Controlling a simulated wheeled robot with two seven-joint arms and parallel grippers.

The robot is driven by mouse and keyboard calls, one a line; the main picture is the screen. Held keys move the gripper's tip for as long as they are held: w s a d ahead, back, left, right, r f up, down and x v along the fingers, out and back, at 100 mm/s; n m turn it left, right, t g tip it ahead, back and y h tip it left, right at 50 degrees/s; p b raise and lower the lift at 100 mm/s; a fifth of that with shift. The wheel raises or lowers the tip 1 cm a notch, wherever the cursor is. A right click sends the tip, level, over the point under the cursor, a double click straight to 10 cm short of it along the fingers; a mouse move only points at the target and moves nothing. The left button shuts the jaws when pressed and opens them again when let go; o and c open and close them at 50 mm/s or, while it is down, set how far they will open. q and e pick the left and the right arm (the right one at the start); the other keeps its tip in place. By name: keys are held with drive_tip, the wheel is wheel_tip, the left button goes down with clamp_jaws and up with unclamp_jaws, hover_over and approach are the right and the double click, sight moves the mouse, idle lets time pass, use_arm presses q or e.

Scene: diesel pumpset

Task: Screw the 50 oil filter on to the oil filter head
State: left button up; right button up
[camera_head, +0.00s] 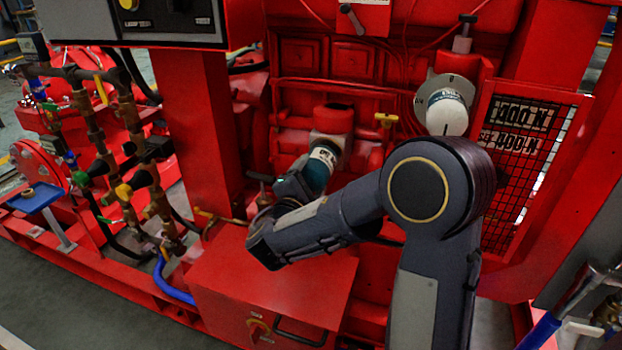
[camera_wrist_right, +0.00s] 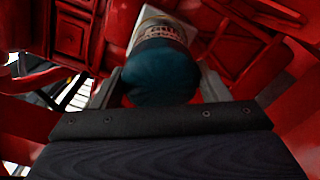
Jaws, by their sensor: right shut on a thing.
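The oil filter (camera_head: 320,168) is a teal canister with a white printed label band. It is tilted, its upper end against or just below the red oil filter head (camera_head: 333,118) on the engine; I cannot tell whether the threads engage. My right gripper (camera_head: 297,186) is shut on the lower part of the filter. In the right wrist view the teal filter (camera_wrist_right: 162,75) sits between the two fingers of the right gripper (camera_wrist_right: 160,92), with its label facing up. A pale plate shows behind its upper end. My left gripper is not in view.
A second, white-ended filter (camera_head: 446,112) hangs on a grey round mount to the right. A red box (camera_head: 270,285) stands below my right forearm. Brass valves and pipes (camera_head: 125,165) are at left, a mesh guard (camera_head: 515,170) at right.

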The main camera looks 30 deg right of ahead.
idle(0.7)
drive_tip(key=shift+b+x, duration=0.5)
drive_tip(key=shift+x, duration=0.3)
drive_tip(key=shift+w+d+b, duration=0.1)
drive_tip(key=shift+b, duration=0.35)
idle(0.5)
